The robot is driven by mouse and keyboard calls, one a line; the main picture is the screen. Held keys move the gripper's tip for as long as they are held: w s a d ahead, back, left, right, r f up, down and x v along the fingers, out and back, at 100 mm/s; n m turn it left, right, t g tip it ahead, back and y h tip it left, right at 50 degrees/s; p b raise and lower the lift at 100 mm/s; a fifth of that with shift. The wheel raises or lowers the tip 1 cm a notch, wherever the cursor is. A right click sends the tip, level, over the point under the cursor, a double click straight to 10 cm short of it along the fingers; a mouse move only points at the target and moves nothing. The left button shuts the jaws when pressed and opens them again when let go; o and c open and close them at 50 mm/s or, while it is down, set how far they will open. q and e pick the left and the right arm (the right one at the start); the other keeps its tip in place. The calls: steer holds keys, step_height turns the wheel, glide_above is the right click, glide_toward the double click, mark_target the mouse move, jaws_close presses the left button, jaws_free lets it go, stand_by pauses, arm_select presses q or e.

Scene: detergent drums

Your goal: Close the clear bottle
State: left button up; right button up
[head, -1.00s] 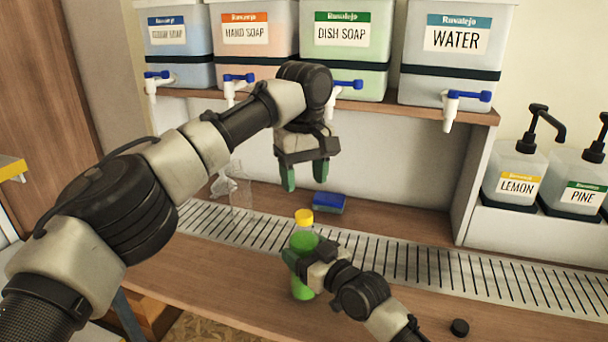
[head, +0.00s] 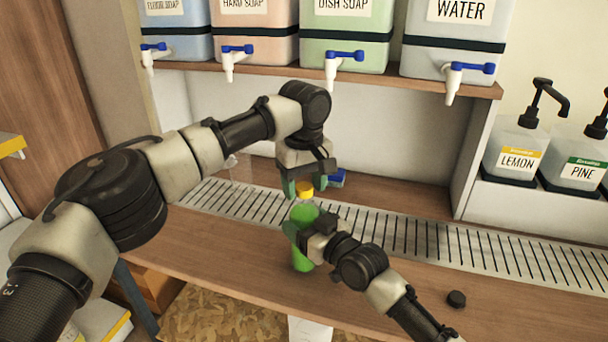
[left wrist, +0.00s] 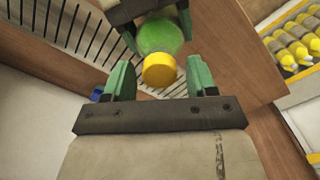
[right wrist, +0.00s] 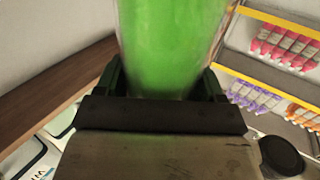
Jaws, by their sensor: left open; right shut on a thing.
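A bottle of bright green liquid (head: 303,257) is upright over the front part of the counter. A yellow cap (head: 305,188) sits at its top; I cannot tell how tight it is. My right gripper (head: 306,228) is shut around the bottle's body, and the green body fills the right wrist view (right wrist: 172,45). My left gripper (head: 306,187) points down at the cap, open. In the left wrist view the yellow cap (left wrist: 159,70) lies between its two green fingertips, with gaps on both sides. A clear, empty-looking bottle (head: 239,168) stands behind, partly hidden by my left arm.
A blue sponge (head: 338,178) lies behind the left gripper. A black cap (head: 457,299) lies on the counter at right. A slotted drain strip (head: 410,232) crosses the counter. Tapped drums hang over the back on a shelf (head: 385,80). Pump bottles (head: 515,150) stand at right.

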arm_select(q)
steer(key=c, duration=1)
steer(key=shift+o, duration=0.2)
